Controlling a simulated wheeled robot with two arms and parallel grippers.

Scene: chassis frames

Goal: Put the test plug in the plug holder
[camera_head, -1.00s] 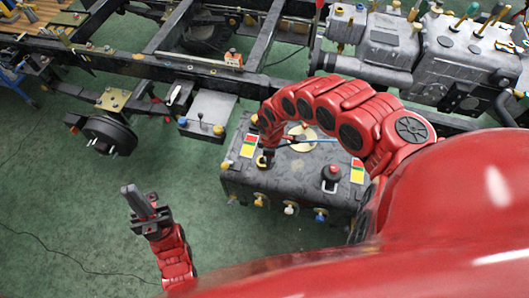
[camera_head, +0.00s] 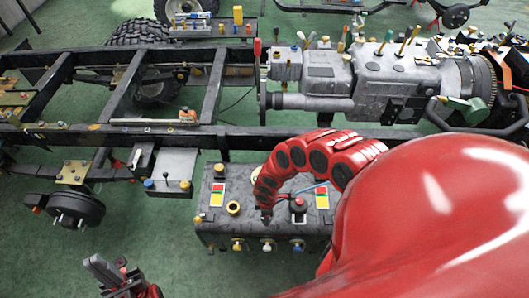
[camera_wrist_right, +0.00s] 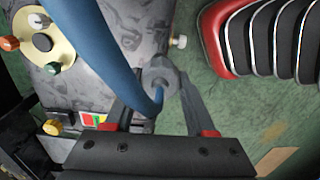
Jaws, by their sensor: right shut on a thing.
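The test plug (camera_wrist_right: 158,72) is a grey round piece on a blue cable (camera_wrist_right: 92,45). In the right wrist view my right gripper (camera_wrist_right: 160,85) is shut on it, with one finger on each side. In the head view my right gripper (camera_head: 266,214) is over the front of a grey box, right of a yellow ring (camera_head: 233,208). A red and black fitting (camera_head: 298,204) stands to its right. I cannot tell which fitting is the plug holder. My left gripper (camera_head: 108,268) is low at the left, away from the box; its jaw opening is unclear.
The grey box (camera_head: 215,230) has colored labels on top and several knobs along its front. The black chassis frame (camera_head: 60,130) and a grey engine block (camera_head: 330,80) lie behind it. The green floor (camera_head: 200,275) is clear in front.

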